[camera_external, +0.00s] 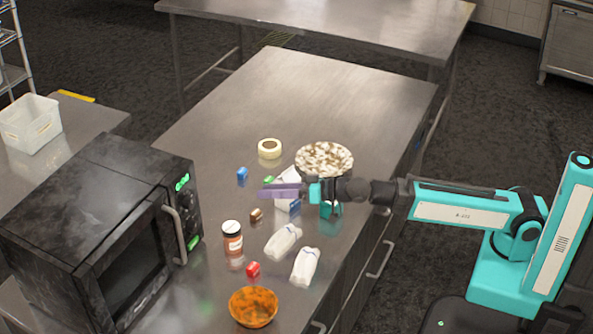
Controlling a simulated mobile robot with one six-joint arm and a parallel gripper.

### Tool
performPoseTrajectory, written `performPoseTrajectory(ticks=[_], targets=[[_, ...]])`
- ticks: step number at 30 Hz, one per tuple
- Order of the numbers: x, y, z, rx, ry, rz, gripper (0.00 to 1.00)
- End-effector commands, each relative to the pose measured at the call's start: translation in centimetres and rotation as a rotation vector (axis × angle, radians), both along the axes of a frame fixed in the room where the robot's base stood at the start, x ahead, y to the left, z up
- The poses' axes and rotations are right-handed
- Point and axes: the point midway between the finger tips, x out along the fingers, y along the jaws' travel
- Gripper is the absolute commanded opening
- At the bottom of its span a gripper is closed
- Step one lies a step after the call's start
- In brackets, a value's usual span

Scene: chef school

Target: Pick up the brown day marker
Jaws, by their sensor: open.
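The brown day marker (256,215) is a small brown block. It lies on the steel table (305,85), a little above and to the right of the jar in the picture. My gripper (268,192), with purple fingers, reaches in from the right. Its fingers appear just above and to the right of the brown marker in the picture, apart from it. The gripper is open, and I see nothing held in it. Its height over the table is hard to judge. My fingers and wrist partly hide a white item and a green block (268,180) behind them.
A blue block (242,173), tape roll (269,148) and patterned bowl (324,159) lie behind. In front are a brown-red jar (232,238), red block (253,269), white packets (284,242) and an orange bowl (253,306). A black microwave (100,230) stands left. The table's far end is clear.

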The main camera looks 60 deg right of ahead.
Motion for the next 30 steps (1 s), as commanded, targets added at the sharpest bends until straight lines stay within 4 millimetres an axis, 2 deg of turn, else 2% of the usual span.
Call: performPoseTrajectory(ticks=[6, 15, 24, 30], targets=[[-1.8, 1.2, -3.0, -0.140, 0.082, -0.036, 0.50], [-4.4, 1.0, -5.8, -0.317, 0.167, -0.135, 0.50], [-6.9, -0.2, -6.7, -0.451, 0.209, -0.257, 0.50], [-7.5, -0.7, -6.7, -0.483, 0.215, -0.296, 0.50]])
